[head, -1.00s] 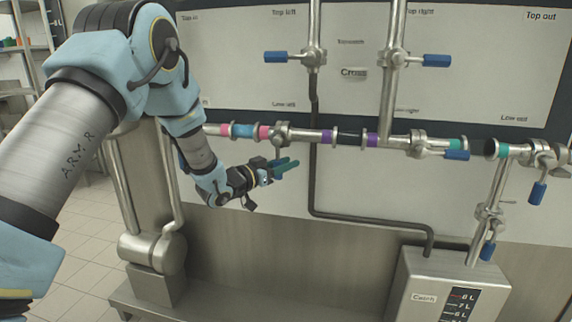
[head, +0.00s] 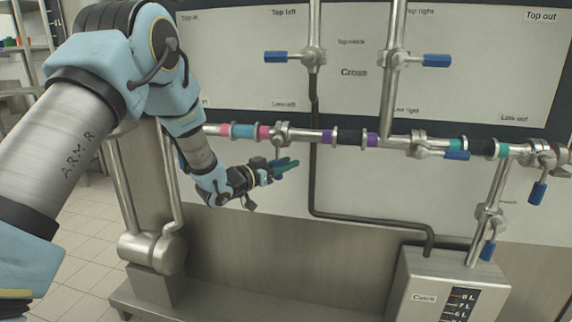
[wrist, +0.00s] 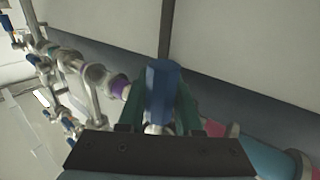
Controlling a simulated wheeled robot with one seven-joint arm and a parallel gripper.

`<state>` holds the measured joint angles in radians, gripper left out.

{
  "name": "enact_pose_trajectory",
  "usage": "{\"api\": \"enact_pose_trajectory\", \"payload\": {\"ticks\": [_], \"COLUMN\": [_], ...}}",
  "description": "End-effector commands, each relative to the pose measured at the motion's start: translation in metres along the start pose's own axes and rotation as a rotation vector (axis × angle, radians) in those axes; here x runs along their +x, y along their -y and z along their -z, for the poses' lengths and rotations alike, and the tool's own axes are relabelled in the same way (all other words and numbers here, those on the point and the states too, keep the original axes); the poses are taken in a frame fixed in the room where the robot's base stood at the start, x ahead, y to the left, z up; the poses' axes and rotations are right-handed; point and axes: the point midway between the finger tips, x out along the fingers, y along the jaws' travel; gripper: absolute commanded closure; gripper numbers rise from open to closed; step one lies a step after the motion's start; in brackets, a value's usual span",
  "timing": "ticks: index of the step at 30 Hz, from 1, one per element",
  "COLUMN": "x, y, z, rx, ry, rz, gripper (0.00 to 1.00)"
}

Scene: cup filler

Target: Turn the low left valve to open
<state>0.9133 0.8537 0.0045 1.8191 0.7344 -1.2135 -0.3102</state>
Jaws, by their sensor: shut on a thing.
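The low left valve (head: 281,134) sits on the horizontal pipe under the "Low left" label in the head view. My gripper (head: 287,165) is just below it, with green fingers. In the wrist view the valve's blue handle (wrist: 161,90) stands between the fingers of my gripper (wrist: 164,98), which are shut on it. The handle points away from the pipe, not along it. In the head view the handle is mostly hidden by the fingers.
Other blue-handled valves are the top left (head: 277,57), top right (head: 436,60), low right (head: 456,155) and out valve (head: 538,192). A dark hose (head: 313,180) hangs just right of my gripper. The catch tank (head: 447,285) stands lower right.

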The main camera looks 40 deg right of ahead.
Motion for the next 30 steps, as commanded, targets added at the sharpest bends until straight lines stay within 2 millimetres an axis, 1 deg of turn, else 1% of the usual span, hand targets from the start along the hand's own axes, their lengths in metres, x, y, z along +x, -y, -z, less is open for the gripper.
{"api": "enact_pose_trajectory", "payload": {"ticks": [11,17,23,30], "x": [0.0,0.001,0.005,0.012], "y": [0.0,-0.002,-0.007,-0.019], "z": [0.0,-0.001,-0.001,0.004], "rx": [-0.001,-0.031,-0.117,-0.282], "ry": [0.0,-0.02,-0.079,-0.19], "rz": [0.0,0.001,0.001,0.001], "gripper": [1.0,1.0,1.0,1.0]}}
